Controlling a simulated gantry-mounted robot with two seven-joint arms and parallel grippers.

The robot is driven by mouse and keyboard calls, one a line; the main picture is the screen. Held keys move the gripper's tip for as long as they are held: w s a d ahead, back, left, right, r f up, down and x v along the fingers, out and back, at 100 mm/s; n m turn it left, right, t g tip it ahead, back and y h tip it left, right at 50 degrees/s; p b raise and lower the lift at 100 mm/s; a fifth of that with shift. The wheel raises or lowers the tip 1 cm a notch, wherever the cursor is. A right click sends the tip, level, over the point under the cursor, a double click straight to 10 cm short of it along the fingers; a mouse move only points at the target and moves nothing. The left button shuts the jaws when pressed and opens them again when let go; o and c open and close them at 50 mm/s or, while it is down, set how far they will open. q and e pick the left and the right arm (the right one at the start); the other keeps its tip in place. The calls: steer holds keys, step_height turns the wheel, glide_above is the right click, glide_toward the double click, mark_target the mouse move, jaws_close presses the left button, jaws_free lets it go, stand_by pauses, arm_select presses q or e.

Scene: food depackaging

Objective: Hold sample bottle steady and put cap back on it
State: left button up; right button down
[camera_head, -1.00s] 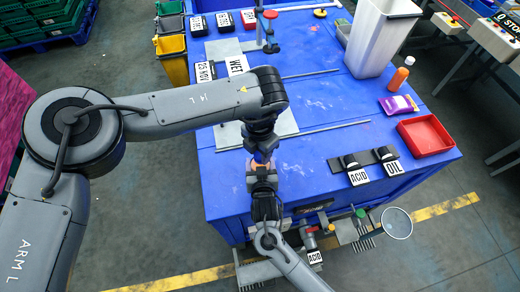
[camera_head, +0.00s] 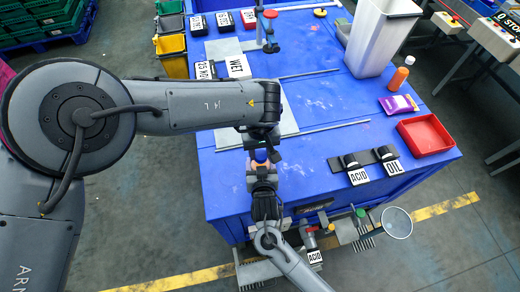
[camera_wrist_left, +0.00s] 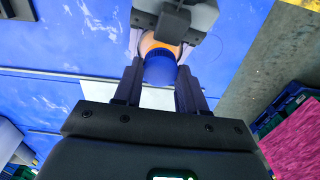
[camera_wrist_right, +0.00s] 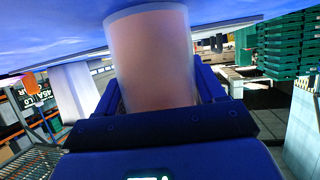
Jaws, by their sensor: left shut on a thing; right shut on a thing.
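The sample bottle (camera_wrist_right: 152,58) is a clear cylinder with pinkish-orange contents. My right gripper (camera_head: 262,172) is shut on it, and the bottle fills the middle of the right wrist view. The blue cap (camera_wrist_left: 160,70) sits between the fingers of my left gripper (camera_wrist_left: 158,85), which is shut on it. The orange bottle top shows just behind the cap in the left wrist view (camera_wrist_left: 150,42). Cap and bottle overlap there; I cannot tell whether they touch. In the head view my left gripper (camera_head: 260,148) is right above the right one, and both partly hide bottle and cap.
The blue table (camera_head: 310,110) lies under and behind the grippers. A red tray (camera_head: 425,135), a purple pouch (camera_head: 398,105), an orange bottle (camera_head: 400,75) and a tall white bin (camera_head: 378,38) stand at its right. ACID and OIL holders (camera_head: 370,160) are near the front edge.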

arm_select(q)
steer(key=shift+m, duration=0.6)
steer(key=o, duration=1)
steer(key=shift+r, duration=0.1)
steer(key=shift+r, duration=2.15)
steer(key=shift+c, duration=0.2)
